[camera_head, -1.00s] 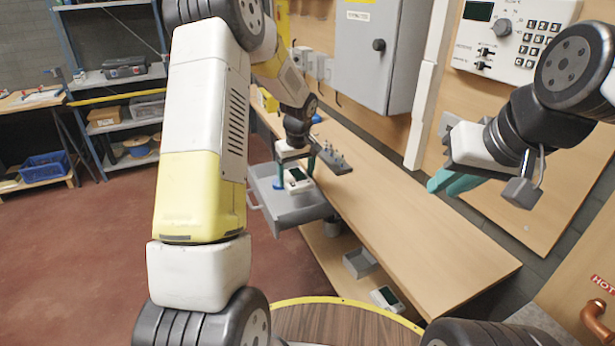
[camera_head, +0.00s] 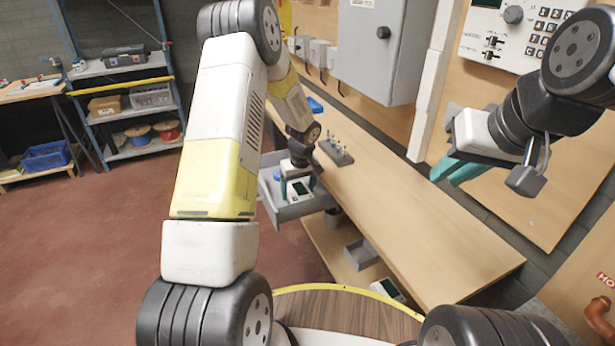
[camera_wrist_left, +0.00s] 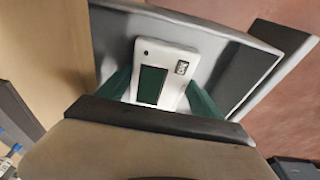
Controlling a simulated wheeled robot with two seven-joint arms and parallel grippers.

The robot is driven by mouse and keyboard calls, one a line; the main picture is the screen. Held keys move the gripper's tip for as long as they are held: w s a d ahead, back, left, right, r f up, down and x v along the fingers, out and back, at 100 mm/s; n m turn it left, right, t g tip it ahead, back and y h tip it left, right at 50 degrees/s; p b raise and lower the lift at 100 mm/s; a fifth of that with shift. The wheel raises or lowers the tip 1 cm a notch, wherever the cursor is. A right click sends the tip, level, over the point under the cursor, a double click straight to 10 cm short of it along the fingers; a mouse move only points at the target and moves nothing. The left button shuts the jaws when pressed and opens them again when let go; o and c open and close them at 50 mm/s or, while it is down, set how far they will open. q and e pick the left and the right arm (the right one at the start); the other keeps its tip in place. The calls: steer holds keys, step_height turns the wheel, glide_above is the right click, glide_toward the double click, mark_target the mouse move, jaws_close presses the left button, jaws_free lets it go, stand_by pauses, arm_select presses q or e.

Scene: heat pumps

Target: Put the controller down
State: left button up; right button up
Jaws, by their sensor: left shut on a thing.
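The controller (camera_head: 300,191) is a white box with a dark green screen. My left gripper (camera_head: 298,185) is shut on it, a teal finger on each side, over the open grey drawer (camera_head: 295,211) under the workbench. In the left wrist view the controller (camera_wrist_left: 165,73) sits between the fingers, its screen facing the camera, with the grey drawer (camera_wrist_left: 205,50) behind it. I cannot tell whether it touches the drawer floor. My right gripper (camera_head: 457,169) hangs over the right part of the bench, with nothing visible in it; its finger gap is unclear.
The wooden bench top (camera_head: 415,225) is mostly clear; a grey rack with small pegs (camera_head: 335,152) stands near the drawer. Below are a grey bin (camera_head: 361,254) and another white device with a screen (camera_head: 388,289). A grey cabinet (camera_head: 375,50) hangs on the wall.

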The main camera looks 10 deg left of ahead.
mark_target(301, 197)
arm_select(q)
steer(key=shift+f, duration=0.1)
steer(key=o, duration=1.1)
steer(key=shift+o, duration=0.2)
steer(key=s+d+r+m+t, duration=0.1)
steer(key=s+r, duration=0.3)
steer(key=r, duration=0.7)
steer(key=s+r+m, duration=0.1)
steer(key=s+r, duration=0.3)
steer(key=r, duration=0.7)
steer(key=s+r+m+t+h, duration=0.1)
steer(key=s+r, duration=0.2)
steer(key=s, duration=0.5)
steer(key=s+d+r+m+t+h, duration=0.1)
steer(key=s+r+m, duration=0.1)
steer(key=s+r, duration=0.2)
steer(key=s+d+r+m+t+h, duration=0.1)
steer(key=s+r+m, duration=0.1)
steer(key=s, duration=0.9)
steer(key=shift+v, duration=0.9)
steer(key=shift+w+d+r, duration=0.1)
steer(key=shift+w+d, duration=0.1)
steer(key=shift+d, duration=0.05)
